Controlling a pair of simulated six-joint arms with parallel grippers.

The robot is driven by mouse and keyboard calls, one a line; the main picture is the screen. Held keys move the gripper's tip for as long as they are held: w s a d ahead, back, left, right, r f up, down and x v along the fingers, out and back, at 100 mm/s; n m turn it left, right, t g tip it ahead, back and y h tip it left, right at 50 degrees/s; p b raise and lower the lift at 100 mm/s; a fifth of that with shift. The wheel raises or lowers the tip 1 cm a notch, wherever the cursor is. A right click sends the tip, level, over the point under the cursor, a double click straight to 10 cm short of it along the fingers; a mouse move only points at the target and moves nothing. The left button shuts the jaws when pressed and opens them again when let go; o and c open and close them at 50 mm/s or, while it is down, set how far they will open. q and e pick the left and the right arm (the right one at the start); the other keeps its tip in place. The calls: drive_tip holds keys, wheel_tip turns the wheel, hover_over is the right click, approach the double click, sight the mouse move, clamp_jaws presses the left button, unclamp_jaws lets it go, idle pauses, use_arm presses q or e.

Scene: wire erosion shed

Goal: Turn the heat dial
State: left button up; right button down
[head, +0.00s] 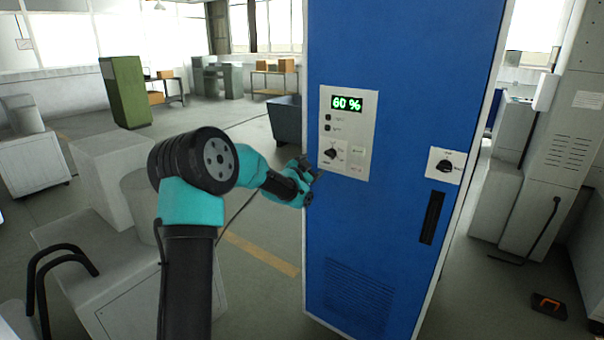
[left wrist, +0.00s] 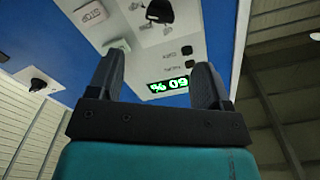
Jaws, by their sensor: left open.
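A black dial (head: 331,153) sits on the light control panel (head: 362,135) of a tall blue cabinet, below a green display (head: 346,103) reading 60 %. A second black dial (head: 444,165) is on a small plate further right. The labels are too small to read, so I cannot tell which is marked heat. My left gripper (head: 309,169) is open and empty, just left of and below the panel dial, apart from it. In the left wrist view its spread fingers (left wrist: 158,78) face the inverted panel, with the panel dial (left wrist: 160,10) at the top edge. My right gripper is not in view.
The blue cabinet (head: 405,70) has a dark slot handle (head: 431,217) at right and a vent grille (head: 357,298) low down. Two small black buttons (head: 327,122) lie under the display. Grey machine blocks stand left; open floor lies behind my arm.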

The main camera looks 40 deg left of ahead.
use_arm(q)
drive_tip(key=s, duration=0.5)
drive_tip(key=shift+s, duration=0.15)
drive_tip(key=s+d+f+n+g+h, duration=0.1)
drive_tip(key=s+d+f+g, duration=0.3)
drive_tip(key=f, duration=0.6)
drive_tip(key=s+d+f+n+g+h, duration=0.1)
drive_tip(key=d+f+n, duration=0.1)
drive_tip(key=d+f, duration=0.55)
drive_tip(key=s+d+f+n+g+h, duration=0.1)
drive_tip(key=s+d+f+g, duration=0.2)
drive_tip(key=f, duration=0.9)
drive_tip(key=s+d+f+n+g, duration=0.1)
drive_tip(key=s+d+f+g, duration=0.2)
drive_tip(key=s+d+f, duration=0.2)
drive_tip(key=s+d+f+n+g, duration=0.1)
drive_tip(key=s+d+f+g, duration=0.2)
drive_tip(key=s, duration=0.8)
drive_tip(key=s+d+f+n+g+h, duration=0.1)
drive_tip(key=s+d+f+g, duration=0.2)
drive_tip(key=s+d+f, duration=0.4)
drive_tip(key=shift+s+f+n, duration=0.4)
drive_tip(key=shift+s+f, duration=0.15)
drive_tip(key=shift+s, duration=0.35)
drive_tip(key=shift+c, duration=0.4)
